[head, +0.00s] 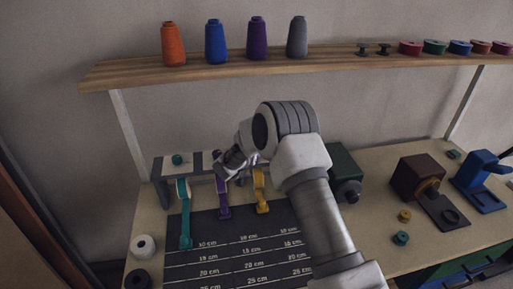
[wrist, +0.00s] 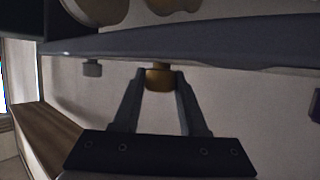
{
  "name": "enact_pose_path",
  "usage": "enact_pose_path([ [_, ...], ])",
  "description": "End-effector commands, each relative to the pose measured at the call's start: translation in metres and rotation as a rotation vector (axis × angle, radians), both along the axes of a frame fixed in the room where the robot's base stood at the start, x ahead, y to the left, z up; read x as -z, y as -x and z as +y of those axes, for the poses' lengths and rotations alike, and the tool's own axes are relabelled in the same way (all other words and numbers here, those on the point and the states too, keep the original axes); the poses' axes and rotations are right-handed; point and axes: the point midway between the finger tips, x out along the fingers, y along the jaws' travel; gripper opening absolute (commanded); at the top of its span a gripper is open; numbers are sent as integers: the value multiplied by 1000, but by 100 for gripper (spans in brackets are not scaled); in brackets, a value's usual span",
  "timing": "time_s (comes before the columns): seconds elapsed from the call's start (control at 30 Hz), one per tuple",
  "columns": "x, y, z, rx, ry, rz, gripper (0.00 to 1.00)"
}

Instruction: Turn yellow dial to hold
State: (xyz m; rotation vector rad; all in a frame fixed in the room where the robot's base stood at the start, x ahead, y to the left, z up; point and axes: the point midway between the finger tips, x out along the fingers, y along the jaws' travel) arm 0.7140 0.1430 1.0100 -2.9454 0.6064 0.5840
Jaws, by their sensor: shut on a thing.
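The yellow dial (wrist: 158,78) is a small gold-yellow knob on the dark bar (wrist: 220,48) of the rack in the wrist view. My gripper (wrist: 159,76) has its two fingertips on either side of the dial and is shut on it. In the head view my gripper (head: 230,165) is at the grey rack (head: 160,168), and my arm and hand hide the dial there. A yellow strip (head: 261,195) hangs from the rack, right of a purple strip (head: 222,200) and a teal strip (head: 184,220). I cannot read any dial marking.
A teal knob (head: 177,160) is on the rack's left part. A dark mat (head: 195,275) with length marks lies in front. A shelf (head: 335,60) with thread spools hangs above. A green box (head: 343,160) and a brown machine (head: 413,178) stand to the right.

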Motion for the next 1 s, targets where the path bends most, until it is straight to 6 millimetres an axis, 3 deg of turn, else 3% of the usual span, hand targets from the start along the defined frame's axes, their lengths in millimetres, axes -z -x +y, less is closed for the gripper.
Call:
enact_pose_path([
  [0.43,0,-1,0,267,-2,-3,0],
  [1.0,0,-1,-1,326,-1,-2,0],
])
